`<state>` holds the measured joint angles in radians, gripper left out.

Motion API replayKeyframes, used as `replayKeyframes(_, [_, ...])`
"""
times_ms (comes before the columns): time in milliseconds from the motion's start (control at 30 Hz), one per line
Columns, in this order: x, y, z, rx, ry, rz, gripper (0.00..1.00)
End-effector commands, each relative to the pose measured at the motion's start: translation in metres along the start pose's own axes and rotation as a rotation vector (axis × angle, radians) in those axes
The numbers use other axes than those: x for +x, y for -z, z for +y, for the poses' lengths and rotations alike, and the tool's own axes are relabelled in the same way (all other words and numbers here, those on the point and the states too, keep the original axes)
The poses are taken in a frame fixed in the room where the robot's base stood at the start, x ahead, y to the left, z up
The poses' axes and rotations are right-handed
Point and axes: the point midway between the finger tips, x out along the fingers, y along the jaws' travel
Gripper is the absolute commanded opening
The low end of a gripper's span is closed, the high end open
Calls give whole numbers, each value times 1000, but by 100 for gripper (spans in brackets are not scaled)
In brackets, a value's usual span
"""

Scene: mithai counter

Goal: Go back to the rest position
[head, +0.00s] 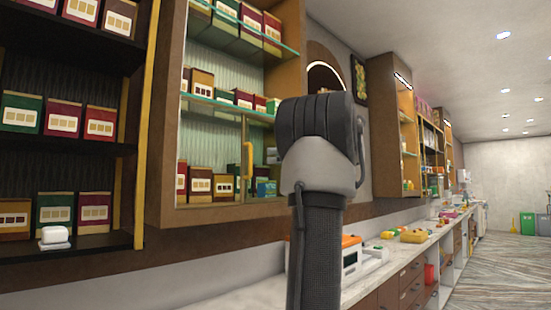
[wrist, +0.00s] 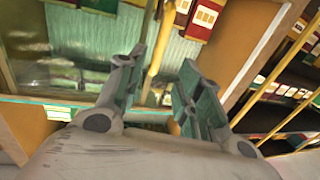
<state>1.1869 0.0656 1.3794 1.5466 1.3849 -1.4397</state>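My gripper (wrist: 158,92) shows in the wrist view with its two fingers spread apart and nothing between them. Past the fingers are the cabinet's glass, a yellow upright handle and shelves with boxes. In the head view my arm stands upright in the middle of the picture, in front of the glass-fronted cabinet (head: 178,205). The fingers are hidden there behind my own arm. A yellow door handle (head: 248,160) on the cabinet shows just left of my arm.
Dark open shelves (head: 60,148) at the left hold several red, green and yellow boxes and a small white item (head: 54,237). A long counter (head: 225,300) runs below, with a white and orange machine (head: 351,255) on it. The patterned floor (head: 500,270) at the right is clear.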

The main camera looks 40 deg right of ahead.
Motion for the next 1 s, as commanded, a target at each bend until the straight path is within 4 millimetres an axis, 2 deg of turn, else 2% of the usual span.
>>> replayKeyframes(367, [0,0,0,2,0,0,35])
replayKeyframes(467, [0,0,1,58,-4,0,35])
replayKeyframes(533, [-2,-6,7,162,-29,-21,35])
replayKeyframes(567, [-4,-18,12,231,-53,-53,35])
replayKeyframes(667, [-23,-89,26,493,-162,-203,35])
replayKeyframes(700, [-35,-120,24,595,-219,-273,35])
replayKeyframes(733, [-43,-143,18,666,-261,-331,35])
replayKeyframes(800, [-55,-194,-13,805,-342,-480,35])
replayKeyframes(867, [-64,-231,-47,878,-405,-611,35])
replayKeyframes(900, [-71,-253,-72,905,-444,-698,35])
replayKeyframes(967, [-83,-283,-112,908,-496,-829,35])
replayKeyframes(1000, [-93,-301,-139,884,-526,-914,35])
